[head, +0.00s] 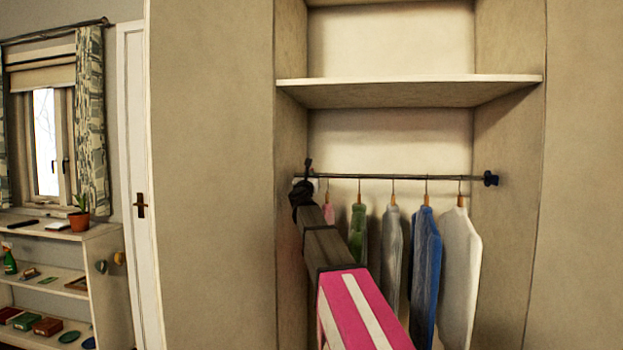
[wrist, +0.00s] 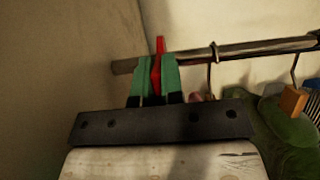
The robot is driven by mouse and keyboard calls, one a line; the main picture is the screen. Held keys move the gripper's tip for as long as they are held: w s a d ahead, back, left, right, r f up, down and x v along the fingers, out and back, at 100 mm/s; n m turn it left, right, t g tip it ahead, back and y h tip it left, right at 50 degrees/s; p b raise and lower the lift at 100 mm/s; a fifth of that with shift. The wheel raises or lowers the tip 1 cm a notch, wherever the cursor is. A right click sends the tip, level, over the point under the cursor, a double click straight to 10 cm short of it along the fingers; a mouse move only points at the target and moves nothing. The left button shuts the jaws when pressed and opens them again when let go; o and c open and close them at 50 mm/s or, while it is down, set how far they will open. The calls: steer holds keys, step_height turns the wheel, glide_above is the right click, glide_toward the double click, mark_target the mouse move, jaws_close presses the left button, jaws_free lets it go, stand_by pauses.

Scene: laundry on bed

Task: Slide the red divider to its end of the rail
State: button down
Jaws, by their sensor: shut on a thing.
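The red divider (wrist: 158,62) shows as a narrow upright red piece in the wrist view, at the left end of the rail (wrist: 240,49). My gripper (wrist: 156,75) has its two green fingers shut on it, one on each side. The divider's top sticks up above the fingers. In the head view the rail (head: 410,177) runs across the wardrobe opening, and my gripper (head: 303,187) is at its left end, close to the left side wall. My arm hides the divider in the head view.
Several garments hang to the right: a green one (head: 357,232), a grey one (head: 391,255), a blue one (head: 425,265) and a white one (head: 460,270). A hanger hook (wrist: 212,60) is on the rail just right of my fingers. A shelf (head: 410,93) spans above.

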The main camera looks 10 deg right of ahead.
steer(key=c, duration=1.2)
jaws_free()
steer(key=shift+c, duration=0.2)
steer(key=v, duration=1)
steer(key=shift+s+f, duration=0.2)
steer(key=shift+s, duration=0.15)
steer(key=shift+a, duration=0.1)
